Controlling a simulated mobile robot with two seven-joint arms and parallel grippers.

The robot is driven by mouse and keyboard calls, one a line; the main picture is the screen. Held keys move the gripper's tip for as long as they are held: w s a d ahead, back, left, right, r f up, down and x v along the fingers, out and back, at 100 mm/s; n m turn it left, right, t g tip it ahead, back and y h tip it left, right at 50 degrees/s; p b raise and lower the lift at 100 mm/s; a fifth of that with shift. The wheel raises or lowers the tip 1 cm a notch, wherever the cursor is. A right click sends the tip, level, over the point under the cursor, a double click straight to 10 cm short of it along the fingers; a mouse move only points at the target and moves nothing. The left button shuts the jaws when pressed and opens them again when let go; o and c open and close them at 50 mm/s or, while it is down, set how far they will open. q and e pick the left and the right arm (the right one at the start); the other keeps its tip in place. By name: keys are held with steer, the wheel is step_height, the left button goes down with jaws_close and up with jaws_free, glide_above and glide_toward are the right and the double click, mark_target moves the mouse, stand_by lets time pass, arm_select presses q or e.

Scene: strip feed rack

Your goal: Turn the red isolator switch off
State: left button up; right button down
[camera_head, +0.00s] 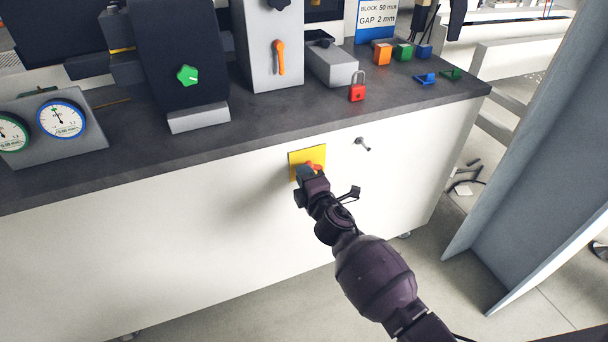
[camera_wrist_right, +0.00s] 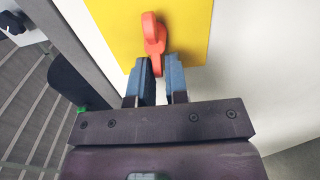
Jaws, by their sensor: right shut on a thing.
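The red isolator switch (camera_head: 314,166) sits on a yellow plate (camera_head: 295,160) on the white front of the bench. In the right wrist view the red switch handle (camera_wrist_right: 153,32) stands out from the yellow plate (camera_wrist_right: 190,22), with its lower end between my fingertips. My right gripper (camera_head: 306,173) is at the plate; in the wrist view its two blue-grey fingers (camera_wrist_right: 160,75) are closed on the lower end of the handle. In the head view the gripper hides part of the switch. My left gripper is not in view.
A red padlock (camera_head: 357,92) stands near the worktop's front edge, above the plate. A grey upright panel (camera_head: 535,150) stands at the right. The bench front left of the plate is clear.

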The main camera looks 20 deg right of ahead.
steer(key=shift+d+f, duration=0.2)
steer(key=shift+d, duration=0.1)
steer(key=c, duration=1.2)
jaws_free()
steer(key=shift+d, duration=0.1)
steer(key=shift+c, duration=0.2)
steer(key=shift+r, duration=0.1)
steer(key=shift+a, duration=0.2)
steer(key=shift+s, duration=0.15)
steer(key=s+p, duration=0.1)
steer(key=s, duration=0.9)
steer(key=shift+s+d, duration=0.25)
steer(key=shift+s, duration=0.05)
